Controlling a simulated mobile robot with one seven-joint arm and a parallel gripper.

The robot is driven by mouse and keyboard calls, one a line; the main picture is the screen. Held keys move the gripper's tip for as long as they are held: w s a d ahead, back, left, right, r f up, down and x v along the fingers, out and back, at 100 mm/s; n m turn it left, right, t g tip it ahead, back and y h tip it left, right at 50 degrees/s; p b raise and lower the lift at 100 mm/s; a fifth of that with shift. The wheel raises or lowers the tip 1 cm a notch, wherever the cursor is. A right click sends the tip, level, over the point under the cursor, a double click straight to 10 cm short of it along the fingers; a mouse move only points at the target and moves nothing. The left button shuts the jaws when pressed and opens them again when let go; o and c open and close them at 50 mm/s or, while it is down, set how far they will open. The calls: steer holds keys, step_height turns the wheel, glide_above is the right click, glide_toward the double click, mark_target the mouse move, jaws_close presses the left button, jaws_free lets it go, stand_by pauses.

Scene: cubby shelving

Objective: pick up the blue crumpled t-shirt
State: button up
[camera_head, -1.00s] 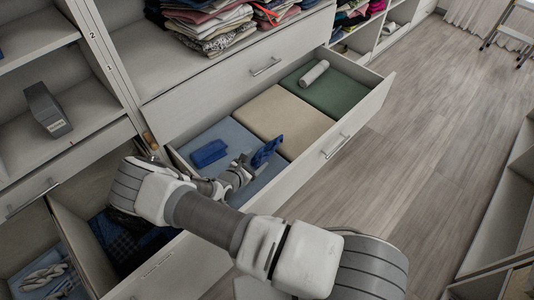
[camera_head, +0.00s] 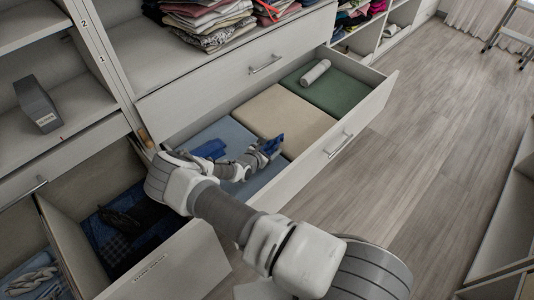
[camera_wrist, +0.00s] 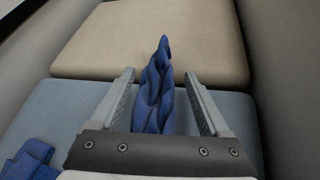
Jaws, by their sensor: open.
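The blue crumpled t-shirt (camera_head: 273,144) stands up as a narrow, wrinkled bunch over the light blue section of the open drawer. In the wrist view the t-shirt (camera_wrist: 155,95) lies between the two fingers of my gripper (camera_wrist: 159,76), with a gap visible on each side. My gripper (camera_head: 262,152) is open around it in the head view and hides its lower part. Whether the fingers touch the drawer contents cannot be seen.
A second, flatter blue cloth (camera_head: 209,149) lies left of my gripper, also in the wrist view (camera_wrist: 28,160). Beige (camera_head: 283,123) and green (camera_head: 325,90) sections lie beyond, with a grey roll (camera_head: 314,73) on the green. The drawer's front wall (camera_head: 345,140) is close on the right.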

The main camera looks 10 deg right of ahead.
jaws_close()
stand_by(0.4)
